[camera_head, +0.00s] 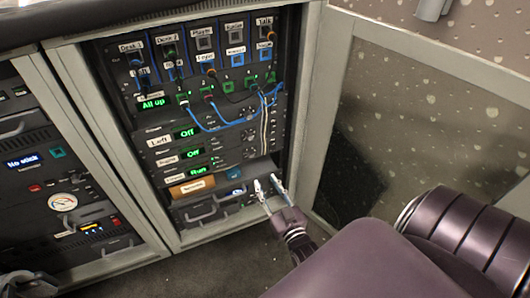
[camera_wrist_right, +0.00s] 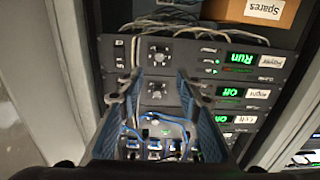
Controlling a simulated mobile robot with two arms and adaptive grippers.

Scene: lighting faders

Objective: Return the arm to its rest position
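My right gripper (camera_head: 266,182) is in front of the lower right part of the rack. Its two fingers are apart with nothing between them. In the right wrist view, the open fingers (camera_wrist_right: 160,80) point at the rack front, with panels and blue cables visible between and behind them. I cannot tell from these views whether a fingertip touches the rack. My right arm (camera_head: 365,262) comes in from the lower right.
The fader panel (camera_head: 222,90) has blue cables hanging in front. Panels below read "Off", "Off" and "Run". A "Spares" box (camera_head: 192,188) sits lower in the rack. A second rack (camera_head: 62,185) stands left, a framed dark glass door (camera_head: 375,140) right. Carpet (camera_head: 215,268) below is clear.

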